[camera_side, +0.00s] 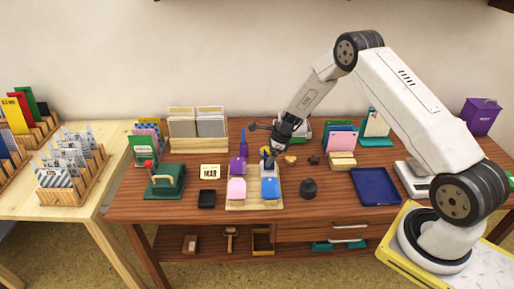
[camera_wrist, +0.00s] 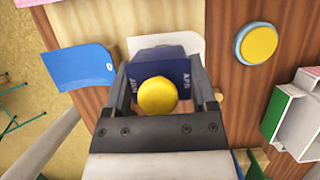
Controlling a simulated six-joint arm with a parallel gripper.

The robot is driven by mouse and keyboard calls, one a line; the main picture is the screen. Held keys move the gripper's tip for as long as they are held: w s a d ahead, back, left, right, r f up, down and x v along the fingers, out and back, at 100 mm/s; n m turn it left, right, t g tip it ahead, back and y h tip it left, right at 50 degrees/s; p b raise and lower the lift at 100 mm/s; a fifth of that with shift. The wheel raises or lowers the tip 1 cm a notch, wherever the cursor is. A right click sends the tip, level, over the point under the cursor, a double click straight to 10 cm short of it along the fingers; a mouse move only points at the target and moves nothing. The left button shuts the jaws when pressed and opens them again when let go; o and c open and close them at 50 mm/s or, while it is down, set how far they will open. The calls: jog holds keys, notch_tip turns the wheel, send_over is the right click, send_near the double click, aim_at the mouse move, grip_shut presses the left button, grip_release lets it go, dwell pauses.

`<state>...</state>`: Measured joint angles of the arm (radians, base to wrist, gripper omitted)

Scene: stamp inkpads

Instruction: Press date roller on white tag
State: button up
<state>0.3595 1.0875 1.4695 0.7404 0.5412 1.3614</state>
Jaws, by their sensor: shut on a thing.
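My gripper (camera_wrist: 163,88) is shut on the date roller (camera_wrist: 146,58), a dark blue block with "APR" lettering on its sides and a yellow round knob on top. In the side view, my gripper (camera_side: 268,154) is low over the back right of the wooden tag board (camera_side: 240,205). The white tag (camera_wrist: 190,41) lies under and beyond the roller in the wrist view, partly hidden by it. I cannot tell whether the roller touches the tag.
A blue tag (camera_side: 270,188), a pink tag (camera_side: 236,189) and a purple tag (camera_side: 237,166) lie on the same board. A black round-topped object (camera_side: 309,188) stands right of it. A dark blue tray (camera_side: 375,187) lies farther right. A yellow-topped round piece (camera_wrist: 257,44) is near my gripper.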

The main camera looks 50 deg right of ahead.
jog(key=shift+r, duration=2.95)
jog(key=shift+a, duration=0.15)
